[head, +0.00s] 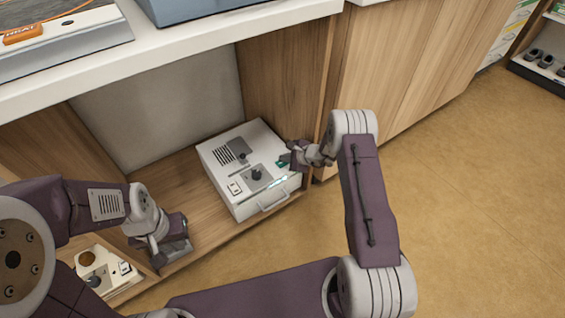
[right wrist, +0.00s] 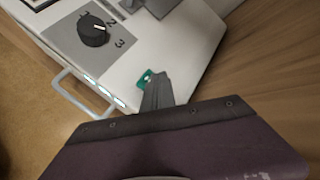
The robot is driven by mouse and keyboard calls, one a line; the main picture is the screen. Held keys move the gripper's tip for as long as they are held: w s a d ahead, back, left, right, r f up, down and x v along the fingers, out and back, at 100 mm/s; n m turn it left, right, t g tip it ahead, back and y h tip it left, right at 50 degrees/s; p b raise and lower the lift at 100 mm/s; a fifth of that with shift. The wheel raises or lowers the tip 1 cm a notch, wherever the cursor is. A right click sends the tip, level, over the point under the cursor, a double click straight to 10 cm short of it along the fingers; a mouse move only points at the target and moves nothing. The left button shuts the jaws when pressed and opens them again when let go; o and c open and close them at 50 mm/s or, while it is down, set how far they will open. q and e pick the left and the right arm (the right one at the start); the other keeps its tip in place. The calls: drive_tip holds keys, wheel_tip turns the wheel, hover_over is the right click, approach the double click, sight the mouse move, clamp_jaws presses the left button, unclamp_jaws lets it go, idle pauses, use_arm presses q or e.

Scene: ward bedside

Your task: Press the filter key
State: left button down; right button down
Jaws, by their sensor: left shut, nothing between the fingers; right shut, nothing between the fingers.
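A white box-shaped device (head: 222,152) stands on the low wooden shelf, with a grille, dials, a small switch panel and a front handle. A small teal key (head: 282,163) sits on its top near the right front corner; it also shows in the right wrist view (right wrist: 143,80). No label on the key is readable. My right gripper (head: 289,160) is shut, its fingertips (right wrist: 150,82) right at the key and partly covering it. I cannot tell whether they touch or press it. My left gripper (head: 178,250) is shut and empty, low at the left, apart from the device.
A numbered dial (right wrist: 94,31) and a row of lit bars (right wrist: 103,91) lie near the key. The handle (head: 273,200) sticks out in front. A second white unit (head: 108,272) is at lower left, partly hidden. The white countertop (head: 220,34) overhangs the shelf; a wooden side panel (head: 285,85) stands at right.

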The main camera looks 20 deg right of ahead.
drive_tip(key=shift+f, duration=0.1)
idle(0.4)
drive_tip(key=shift+r+p, duration=0.35)
drive_tip(key=shift+r, duration=0.45)
drive_tip(key=shift+r+p, duration=1.65)
drive_tip(key=shift+r, duration=0.9)
